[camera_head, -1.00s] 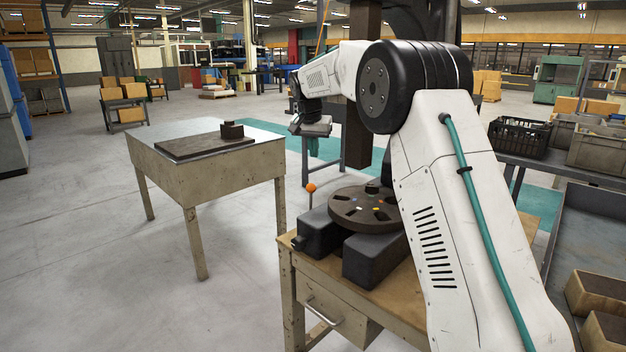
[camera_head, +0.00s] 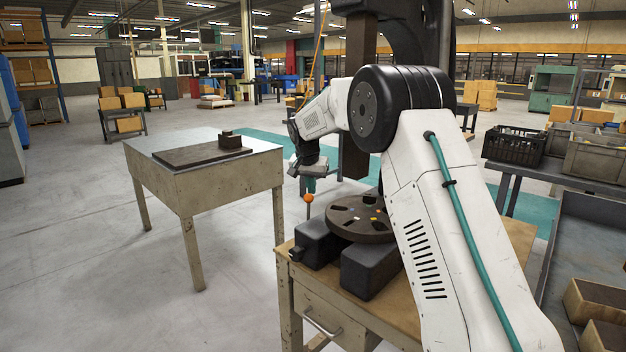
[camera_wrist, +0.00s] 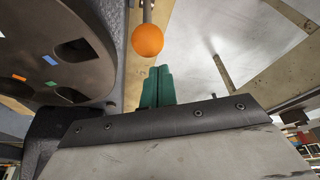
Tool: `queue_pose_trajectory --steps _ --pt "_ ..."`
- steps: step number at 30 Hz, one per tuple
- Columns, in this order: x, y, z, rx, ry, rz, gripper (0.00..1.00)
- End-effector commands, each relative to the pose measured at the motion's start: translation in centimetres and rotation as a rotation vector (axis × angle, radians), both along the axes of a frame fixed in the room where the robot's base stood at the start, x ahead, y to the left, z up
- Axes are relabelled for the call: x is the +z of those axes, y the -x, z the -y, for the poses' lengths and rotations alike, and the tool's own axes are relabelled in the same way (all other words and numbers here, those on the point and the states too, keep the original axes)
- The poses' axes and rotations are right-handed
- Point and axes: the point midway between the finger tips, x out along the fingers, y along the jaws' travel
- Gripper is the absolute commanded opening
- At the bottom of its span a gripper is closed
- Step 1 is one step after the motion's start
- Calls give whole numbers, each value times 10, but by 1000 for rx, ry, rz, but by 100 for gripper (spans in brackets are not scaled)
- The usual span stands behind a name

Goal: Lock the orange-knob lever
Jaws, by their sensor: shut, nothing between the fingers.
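The orange knob (camera_head: 308,198) tops a thin upright lever at the left side of the press base (camera_head: 318,243). The same orange knob (camera_wrist: 147,40) shows large in the wrist view, just beyond my fingertips. My gripper (camera_head: 308,187) has teal fingers, which also show in the wrist view (camera_wrist: 158,82). The fingers are together and empty. In the head view they point down just above the knob; whether they touch it I cannot tell. The dark round plate (camera_head: 358,217) with slots lies on the base, right of the knob, and also fills the left of the wrist view (camera_wrist: 50,50).
The press stands on a wooden-topped bench (camera_head: 400,300) with a drawer. Its dark column (camera_head: 358,150) rises behind the plate, close to my arm. A metal table (camera_head: 200,185) with a dark slab (camera_head: 200,155) stands to the left, with open floor between.

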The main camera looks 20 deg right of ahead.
Motion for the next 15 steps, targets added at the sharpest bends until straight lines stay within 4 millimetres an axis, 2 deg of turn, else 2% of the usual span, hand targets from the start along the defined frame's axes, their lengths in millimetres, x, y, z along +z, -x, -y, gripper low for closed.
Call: queue_pose_trajectory --steps 6,15 --pt "-3 11 -8 -2 -1 -5 0" --pt "-2 12 -8 -2 -1 -5 0"
